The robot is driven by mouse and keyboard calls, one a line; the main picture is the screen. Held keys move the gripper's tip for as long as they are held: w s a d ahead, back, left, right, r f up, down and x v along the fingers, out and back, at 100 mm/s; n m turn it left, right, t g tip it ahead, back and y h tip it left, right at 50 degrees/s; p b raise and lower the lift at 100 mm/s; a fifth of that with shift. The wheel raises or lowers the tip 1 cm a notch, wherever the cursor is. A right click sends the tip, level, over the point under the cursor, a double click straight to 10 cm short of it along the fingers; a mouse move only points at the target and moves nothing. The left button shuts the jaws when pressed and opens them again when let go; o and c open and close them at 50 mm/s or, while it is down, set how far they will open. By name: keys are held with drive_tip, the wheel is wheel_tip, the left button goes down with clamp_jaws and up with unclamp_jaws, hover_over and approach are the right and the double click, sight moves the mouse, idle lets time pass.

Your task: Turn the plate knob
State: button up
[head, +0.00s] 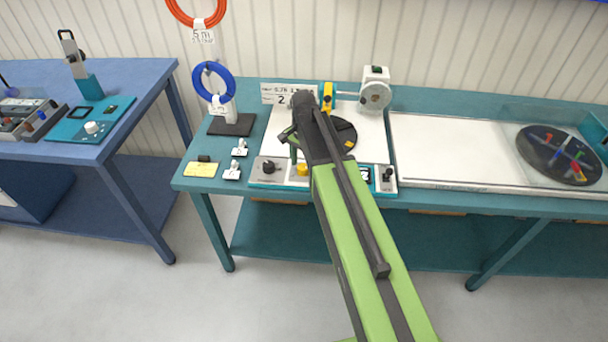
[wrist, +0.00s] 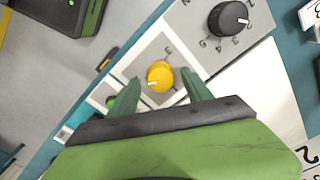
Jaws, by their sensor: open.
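A yellow knob (wrist: 160,75) with a pale pointer mark sits on a white-and-grey panel; in the head view it shows (head: 302,169) just left of my arm. A black knob (wrist: 228,19) with a white mark and a numbered dial is up and right of it, also in the head view (head: 268,167). No readable label tells which is the plate knob. My gripper (wrist: 160,77) is open and empty, its fingertips on either side of the yellow knob in the picture; contact cannot be told. In the head view my gripper (head: 291,142) is partly hidden by my arm.
A dark round plate (head: 342,134) lies behind my arm. A white reel unit (head: 375,94), a blue cable coil on a stand (head: 214,82) and a yellow note (head: 202,169) are on the teal bench. A clear-walled tray (head: 460,150) extends right.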

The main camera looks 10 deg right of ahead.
drive_tip(key=shift+f, duration=0.25)
drive_tip(key=shift+c, duration=0.5)
clamp_jaws()
drive_tip(key=shift+d, duration=0.2)
drive_tip(key=shift+a, duration=0.1)
